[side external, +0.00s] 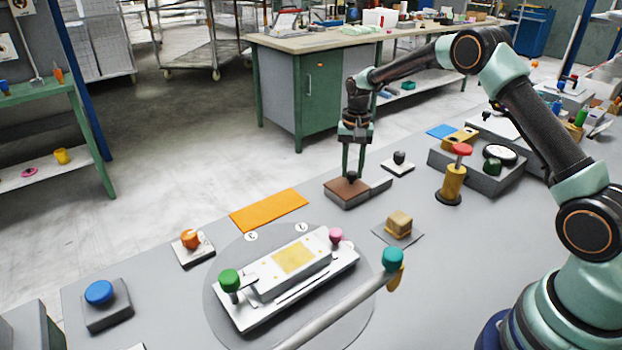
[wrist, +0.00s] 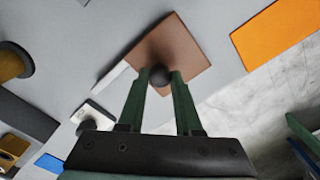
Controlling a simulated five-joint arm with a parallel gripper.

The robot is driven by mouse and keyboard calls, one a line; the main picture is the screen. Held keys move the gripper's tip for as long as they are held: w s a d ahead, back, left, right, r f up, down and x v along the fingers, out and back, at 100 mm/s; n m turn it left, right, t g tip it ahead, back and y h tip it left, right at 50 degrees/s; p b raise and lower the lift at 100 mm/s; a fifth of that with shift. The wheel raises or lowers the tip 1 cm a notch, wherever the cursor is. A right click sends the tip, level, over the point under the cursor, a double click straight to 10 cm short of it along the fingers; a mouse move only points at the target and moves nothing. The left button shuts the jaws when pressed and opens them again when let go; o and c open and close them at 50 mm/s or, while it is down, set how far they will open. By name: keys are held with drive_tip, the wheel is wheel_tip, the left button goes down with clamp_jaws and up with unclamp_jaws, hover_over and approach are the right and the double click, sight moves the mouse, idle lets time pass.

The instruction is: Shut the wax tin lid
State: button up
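The wax tin seems to be the low grey box at the back middle of the bench, with a flat brown lid (side external: 345,188) and a small dark knob (wrist: 159,76) on it. A grey part (side external: 377,188) of the box extends to the right of the brown lid. A pale strip beside the lid also shows in the wrist view. My gripper (side external: 353,173) points straight down over the lid. Its two green fingers stand on either side of the knob and appear to touch it. The inside of the tin is not visible.
A small plate with a black knob (side external: 399,158) stands just right of the tin. A yellow post with a red top (side external: 455,172) is farther right. An orange mat (side external: 268,210) lies to the left. A round plate with a white press (side external: 290,275) is in front.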

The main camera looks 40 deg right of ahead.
sight(351, 173)
drive_tip(key=o, duration=0.4)
drive_tip(key=shift+a, duration=0.35)
drive_tip(key=shift+d, duration=0.1)
wheel_tip(351, 173, up, 12)
drive_tip(key=shift+r, duration=0.1)
